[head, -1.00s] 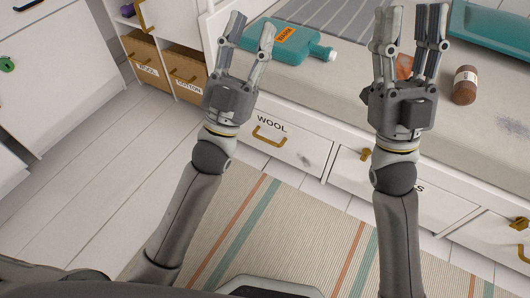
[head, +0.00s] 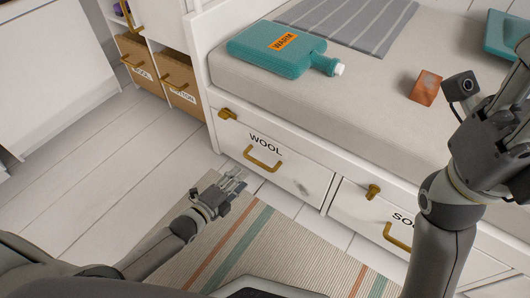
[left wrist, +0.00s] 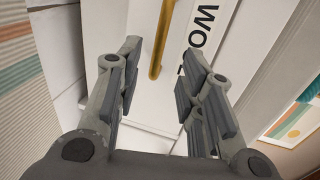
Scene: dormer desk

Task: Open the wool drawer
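The wool drawer (head: 302,180) is a white front labelled WOOL, low in the bed base, and it looks closed. Its brass handle (head: 262,164) faces my left gripper (head: 232,182), which is low in front of the drawer, left of and below the handle in the head view. In the left wrist view, my left gripper (left wrist: 162,65) is open and empty. The brass handle (left wrist: 162,40) shows beyond its fingertips, apart from them, with the WOOL label beside it. My right gripper (head: 505,105) is at the right edge, partly cut off, and its opening is unclear.
A brass latch (head: 228,114) sits at the drawer's upper left corner. A second drawer (head: 350,207) adjoins on the right. A teal hot water bottle (head: 275,50) and an orange object (head: 425,87) lie on top. A striped rug (head: 235,245) covers the floor in front.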

